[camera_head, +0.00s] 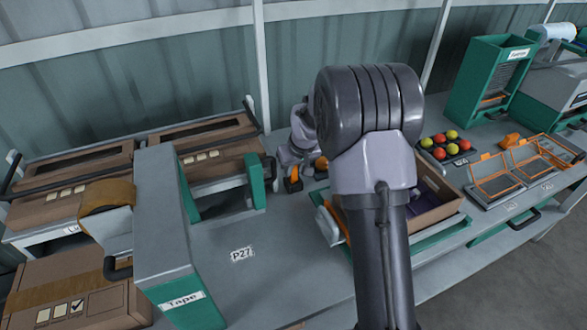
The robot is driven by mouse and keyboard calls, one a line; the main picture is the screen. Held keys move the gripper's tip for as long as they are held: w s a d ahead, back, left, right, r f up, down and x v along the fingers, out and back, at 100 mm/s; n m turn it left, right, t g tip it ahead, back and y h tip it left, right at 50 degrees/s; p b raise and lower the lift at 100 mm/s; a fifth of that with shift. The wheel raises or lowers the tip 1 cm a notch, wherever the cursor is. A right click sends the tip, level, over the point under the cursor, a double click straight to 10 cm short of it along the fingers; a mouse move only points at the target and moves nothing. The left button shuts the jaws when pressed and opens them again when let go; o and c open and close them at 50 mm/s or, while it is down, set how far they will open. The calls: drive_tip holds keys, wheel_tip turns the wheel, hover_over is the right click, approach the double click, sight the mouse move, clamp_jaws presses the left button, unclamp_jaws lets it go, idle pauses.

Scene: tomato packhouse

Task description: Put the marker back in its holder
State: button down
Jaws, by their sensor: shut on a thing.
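My gripper (306,174) is partly hidden behind my large dark arm joint. Its grey body and orange-tipped fingers show over the back middle of the bench, near the green tape-machine post. It is shut on a slim thing that I take to be the marker, too small and covered to make out clearly. I cannot make out the marker's holder; my arm covers part of the bench.
A tape machine (163,235) stands left of the bare bench patch marked P27 (243,253). A closed carton (75,290) with a ticked box lies at lower left. An open carton (440,200), tomatoes (445,145) and orange-framed trays (497,178) are at right.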

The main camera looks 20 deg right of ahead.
drive_tip(key=shift+f, duration=0.3)
drive_tip(key=c, duration=1.2)
unclamp_jaws()
drive_tip(key=c, duration=0.3)
drive_tip(key=shift+c, duration=0.2)
drive_tip(key=shift+r, duration=0.15)
wheel_tip(320, 180, up, 7)
drive_tip(key=p, duration=0.4)
drive_tip(key=shift+p, duration=0.3)
